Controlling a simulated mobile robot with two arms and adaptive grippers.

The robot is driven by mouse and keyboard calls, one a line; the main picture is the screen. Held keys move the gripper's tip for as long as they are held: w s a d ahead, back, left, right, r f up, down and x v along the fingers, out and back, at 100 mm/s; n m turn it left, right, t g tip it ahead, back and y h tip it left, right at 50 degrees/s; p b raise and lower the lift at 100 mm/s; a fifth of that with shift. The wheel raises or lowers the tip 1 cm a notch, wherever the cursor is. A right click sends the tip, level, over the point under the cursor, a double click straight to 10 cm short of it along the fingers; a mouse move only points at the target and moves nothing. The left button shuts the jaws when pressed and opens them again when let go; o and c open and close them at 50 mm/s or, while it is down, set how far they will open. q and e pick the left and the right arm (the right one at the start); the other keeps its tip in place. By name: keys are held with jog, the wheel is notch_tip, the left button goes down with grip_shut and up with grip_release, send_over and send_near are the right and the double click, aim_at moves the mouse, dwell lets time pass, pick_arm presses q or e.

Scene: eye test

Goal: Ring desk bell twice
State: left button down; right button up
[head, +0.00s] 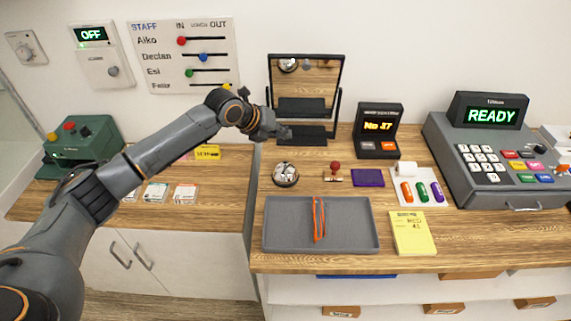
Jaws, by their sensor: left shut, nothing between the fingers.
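The desk bell (285,173), a small shiny dome on a dark round base, appears to be the round item on the wooden counter, just behind the grey tray. My left gripper (287,133) is shut and empty. It is in the air, above the bell in the picture and in front of the mirror's lower part. A clear gap shows between the fingertips and the bell; the exact height cannot be told. My right gripper is not in view.
A grey tray (350,240) with orange bands (319,220) lies in front of the bell. A mirror (304,80) stands behind it. A red-knobbed stamp (334,172) and purple pad (368,177) lie to its right. The cash register (490,155) is far right.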

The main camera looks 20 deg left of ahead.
pick_arm(q)
jog(key=b, duration=0.5)
send_over(283, 165)
notch_tip(283, 165, down, 7)
jog(key=shift+w+f, duration=0.1)
jog(key=shift+f, duration=0.3)
dwell(0.6)
jog(key=shift+f, duration=0.35)
jog(key=shift+f+b, duration=0.5)
jog(key=shift+b, duration=0.05)
dwell(0.6)
jog(key=shift+r, duration=0.15)
jog(key=shift+r+p, duration=0.6)
jog(key=shift+r, duration=0.15)
